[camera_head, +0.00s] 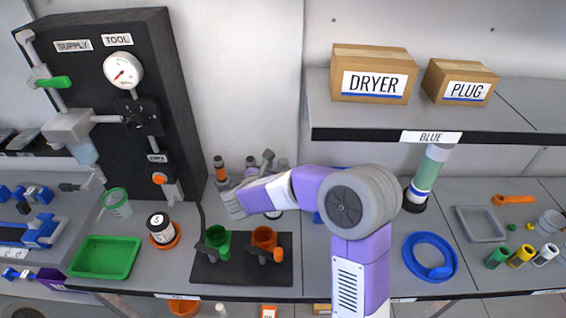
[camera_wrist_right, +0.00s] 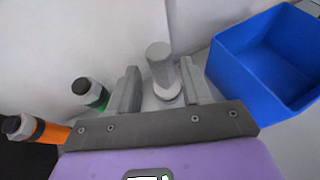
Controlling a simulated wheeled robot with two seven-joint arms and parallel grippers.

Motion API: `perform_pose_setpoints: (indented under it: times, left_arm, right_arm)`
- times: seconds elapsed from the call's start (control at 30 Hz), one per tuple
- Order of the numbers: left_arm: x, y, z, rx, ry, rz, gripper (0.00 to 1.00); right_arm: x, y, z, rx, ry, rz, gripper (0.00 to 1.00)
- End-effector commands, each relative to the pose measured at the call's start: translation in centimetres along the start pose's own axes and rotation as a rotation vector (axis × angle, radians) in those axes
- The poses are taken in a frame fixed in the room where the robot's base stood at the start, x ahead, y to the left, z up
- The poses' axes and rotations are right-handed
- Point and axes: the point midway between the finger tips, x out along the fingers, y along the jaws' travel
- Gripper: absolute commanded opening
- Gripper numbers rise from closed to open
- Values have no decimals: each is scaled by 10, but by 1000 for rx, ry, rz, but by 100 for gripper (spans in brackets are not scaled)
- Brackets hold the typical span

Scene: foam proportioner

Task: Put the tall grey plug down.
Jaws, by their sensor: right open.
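The tall grey plug (camera_wrist_right: 159,54) shows in the right wrist view as a grey cylinder with a rounder top and a pale disc-like foot. It stands in the gap between the fingers of my right gripper (camera_wrist_right: 160,82), nearer the right finger. I cannot tell whether that finger touches it. The jaws are open. In the head view my right gripper (camera_head: 232,203) is at the back of the bench, behind the green and orange cups, and my arm hides much of that spot. My left gripper is not in view.
A blue bin (camera_wrist_right: 268,62) is close right of my right gripper. A green-banded bottle (camera_wrist_right: 90,93) and an orange-banded bottle (camera_wrist_right: 38,129) are on its left. The wall is close behind. A shelf (camera_head: 430,113) with DRYER and PLUG boxes overhangs the right side.

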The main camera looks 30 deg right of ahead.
Motion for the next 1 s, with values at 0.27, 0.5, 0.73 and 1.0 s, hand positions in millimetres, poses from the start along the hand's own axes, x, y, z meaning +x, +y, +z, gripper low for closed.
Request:
perform_pose_setpoints:
  times: [0.27,0.5,0.73,1.0]
  left_arm:
    - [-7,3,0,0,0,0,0]
    - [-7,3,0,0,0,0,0]
    - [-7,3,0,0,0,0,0]
    - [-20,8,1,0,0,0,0]
  right_arm:
    - [-42,0,0,0,0,1,49]
    - [-47,0,0,0,0,-1,49]
    - [-47,0,0,0,0,0,49]
    - [-52,0,13,0,0,0,49]
